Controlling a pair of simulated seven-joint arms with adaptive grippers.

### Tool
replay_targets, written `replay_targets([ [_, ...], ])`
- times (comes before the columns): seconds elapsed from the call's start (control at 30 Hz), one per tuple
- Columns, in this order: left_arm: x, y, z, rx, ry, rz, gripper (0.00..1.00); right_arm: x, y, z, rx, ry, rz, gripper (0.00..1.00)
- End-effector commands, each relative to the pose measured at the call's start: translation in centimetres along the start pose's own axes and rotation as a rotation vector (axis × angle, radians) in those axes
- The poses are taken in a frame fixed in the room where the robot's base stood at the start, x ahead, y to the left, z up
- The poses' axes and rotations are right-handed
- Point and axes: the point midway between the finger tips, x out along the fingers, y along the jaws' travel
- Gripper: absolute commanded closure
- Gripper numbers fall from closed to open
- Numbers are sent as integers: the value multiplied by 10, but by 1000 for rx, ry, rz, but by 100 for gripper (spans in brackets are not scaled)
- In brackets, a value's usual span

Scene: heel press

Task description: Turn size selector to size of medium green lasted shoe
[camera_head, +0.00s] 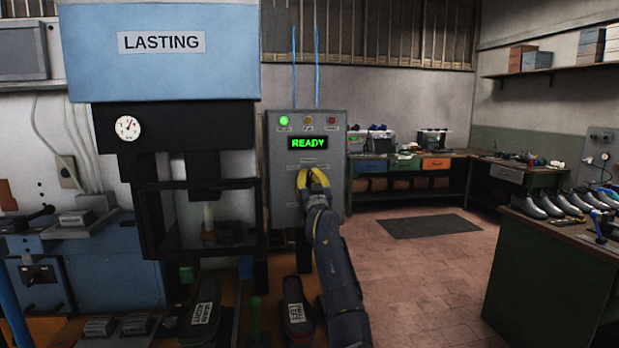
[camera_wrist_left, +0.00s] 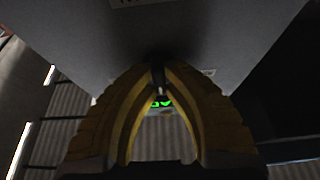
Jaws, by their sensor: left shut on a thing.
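My left gripper (camera_head: 316,180) has yellow fingers and is at the front of the grey control panel (camera_head: 280,190), below its green READY display (camera_head: 308,143). In the left wrist view the fingers (camera_wrist_left: 158,85) close together at the panel face on a small dark part, which looks like the selector knob. The fingers mostly hide it, and its setting cannot be read. Two dark shoes with white labels, a left one (camera_head: 200,318) and a right one (camera_head: 297,308), lie at the bottom. Their label text and colour are hard to make out. My right gripper is not in view.
The blue LASTING machine (camera_head: 160,70) with a pressure gauge (camera_head: 127,128) stands left of the panel. A green lamp (camera_head: 284,121) is lit on the panel. Several shoes stand on a bench (camera_head: 545,270) at the right. The floor between is open.

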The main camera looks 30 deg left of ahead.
Motion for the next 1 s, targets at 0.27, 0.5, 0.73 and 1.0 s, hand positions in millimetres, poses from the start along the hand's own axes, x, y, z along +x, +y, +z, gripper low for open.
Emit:
replay_targets([
  [0.27,0,0,-1,-4,2,-1,100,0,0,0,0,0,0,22],
  [0.5,0,0,-1,-3,1,-1,74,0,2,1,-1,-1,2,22],
  [0.73,0,0,0,-3,1,-1,66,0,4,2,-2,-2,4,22],
  [1.0,-14,0,1,-1,-1,-1,66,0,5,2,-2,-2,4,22],
])
